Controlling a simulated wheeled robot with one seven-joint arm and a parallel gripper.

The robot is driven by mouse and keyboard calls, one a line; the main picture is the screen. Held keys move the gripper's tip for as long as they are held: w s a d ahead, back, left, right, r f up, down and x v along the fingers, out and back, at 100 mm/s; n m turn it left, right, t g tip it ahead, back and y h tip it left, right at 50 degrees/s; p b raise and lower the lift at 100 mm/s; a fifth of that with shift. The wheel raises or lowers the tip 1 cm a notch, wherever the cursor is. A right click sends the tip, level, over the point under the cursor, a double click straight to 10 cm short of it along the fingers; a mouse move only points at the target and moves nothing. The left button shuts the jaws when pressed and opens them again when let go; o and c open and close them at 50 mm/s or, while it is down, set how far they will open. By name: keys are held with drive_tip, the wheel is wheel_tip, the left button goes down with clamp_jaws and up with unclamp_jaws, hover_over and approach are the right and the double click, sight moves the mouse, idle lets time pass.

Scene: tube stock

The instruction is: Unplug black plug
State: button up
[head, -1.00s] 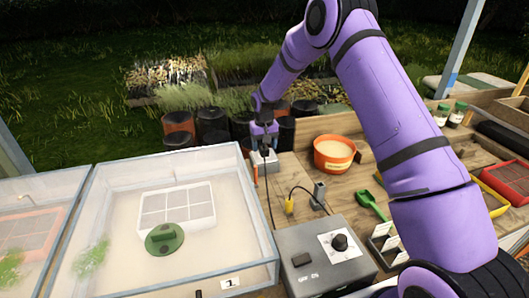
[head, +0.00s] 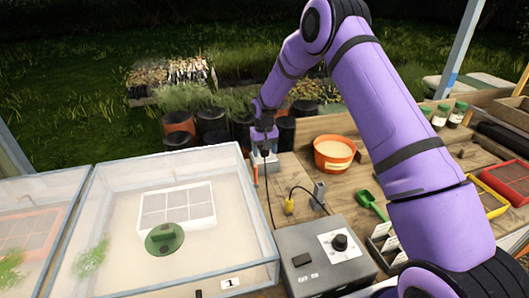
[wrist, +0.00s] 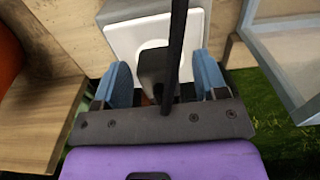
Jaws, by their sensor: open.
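The black plug (wrist: 151,66) sits in a white socket box (wrist: 121,38) in the wrist view, with its black cable (wrist: 178,35) running up across the picture. My gripper (wrist: 163,82) is open, with one blue finger on each side of the plug and visible gaps between. In the head view my gripper (head: 264,148) is low over the white socket box (head: 272,161) at the back of the bench and mostly hides the plug. The cable (head: 269,205) runs forward from there to the grey control box.
A clear-lidded propagator (head: 262,240) stands close on the left. The grey control box (head: 325,256), a yellow plug (head: 289,206), an orange pot (head: 334,154) and a green scoop (head: 370,203) are to the right. Dark pots (head: 212,127) stand behind the bench.

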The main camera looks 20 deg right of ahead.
idle(0.4)
clamp_jaws()
drive_tip(key=shift+r, duration=0.15)
drive_tip(key=shift+r, duration=2.85)
